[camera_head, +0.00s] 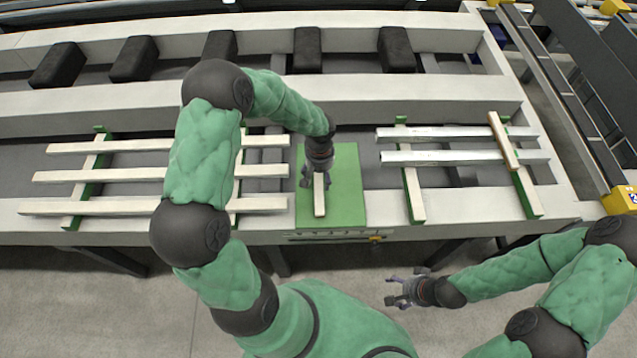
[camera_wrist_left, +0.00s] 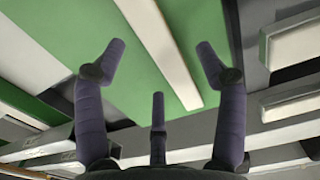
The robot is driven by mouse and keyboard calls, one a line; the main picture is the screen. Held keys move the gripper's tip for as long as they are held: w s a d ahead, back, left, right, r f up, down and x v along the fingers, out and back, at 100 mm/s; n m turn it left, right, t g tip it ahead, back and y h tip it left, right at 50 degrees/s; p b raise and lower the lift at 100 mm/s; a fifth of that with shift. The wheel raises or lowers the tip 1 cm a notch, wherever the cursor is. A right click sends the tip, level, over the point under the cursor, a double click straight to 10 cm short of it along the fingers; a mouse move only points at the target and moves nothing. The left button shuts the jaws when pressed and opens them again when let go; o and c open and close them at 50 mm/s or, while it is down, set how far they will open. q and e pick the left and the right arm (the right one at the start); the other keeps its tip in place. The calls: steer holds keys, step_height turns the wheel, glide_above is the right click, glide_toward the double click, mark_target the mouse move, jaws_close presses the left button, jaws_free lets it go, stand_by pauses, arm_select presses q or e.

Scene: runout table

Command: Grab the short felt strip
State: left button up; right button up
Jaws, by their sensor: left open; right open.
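A short pale strip (camera_head: 319,197), seemingly the short felt strip, lies lengthwise on a green mat (camera_head: 346,185) in the middle of the table. My left gripper (camera_head: 316,182) is over the strip's far part, pointing down and open. In the left wrist view the strip (camera_wrist_left: 165,55) runs between the spread fingers of my left gripper (camera_wrist_left: 158,60), with a visible gap on both sides. The height of the fingertips above the mat is hard to tell. My right gripper (camera_head: 396,290) is open and empty, in front of the table, away from the strip.
Several long pale strips (camera_head: 70,176) lie across green bars at left. Two whitish strips (camera_head: 450,156) lie on green bars (camera_head: 413,195) at right, with a short tan piece (camera_head: 503,140) across them. Dark blocks (camera_head: 307,50) line the back. The table's front rail (camera_head: 450,207) is close.

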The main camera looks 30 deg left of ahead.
mark_target(321, 182)
arm_select(q)
steer(key=f, duration=0.4)
steer(key=shift+w+d+b, duration=0.1)
steer(key=shift+d+b, duration=0.1)
steer(key=shift+b, duration=0.2)
steer(key=c, duration=1.3)
steer(key=shift+r, duration=0.1)
